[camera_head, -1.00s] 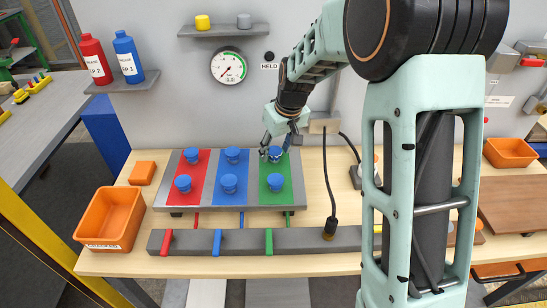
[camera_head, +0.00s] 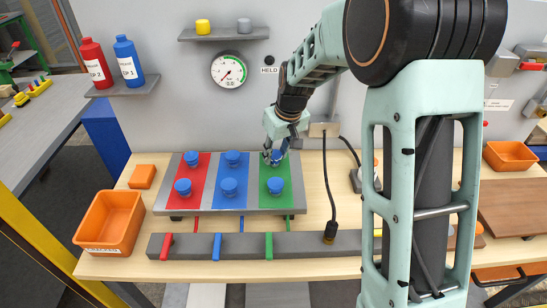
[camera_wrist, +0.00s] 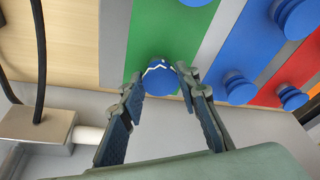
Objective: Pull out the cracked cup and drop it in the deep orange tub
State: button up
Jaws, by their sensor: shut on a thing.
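The cracked cup (camera_wrist: 158,80), blue with a white zigzag crack line, sits at the back of the green strip on the grey board. In the head view this cup (camera_head: 277,157) is partly hidden by my gripper (camera_head: 272,155). In the wrist view my gripper (camera_wrist: 160,84) has its fingertips on either side of the cup and is shut on it. I cannot tell whether the cup is clear of the board. The deep orange tub (camera_head: 108,222) stands at the left front of the table, with a white label on its front.
Other blue cups stand on the red strip (camera_head: 192,178), the blue strip (camera_head: 230,208) and the front of the green strip (camera_head: 277,200). A bar with levers (camera_head: 190,247) lies in front. A cabled plug (camera_head: 330,232) stands right. A shallower orange bin (camera_head: 510,155) is far right.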

aim_at(276, 156)
jog(key=shift+r, duration=0.2)
jog(key=shift+r+p, duration=0.45)
jog(key=shift+r, duration=0.25)
jog(key=shift+r, duration=0.3)
jog(key=shift+r+p, duration=1.65)
jog(key=shift+r, duration=0.6)
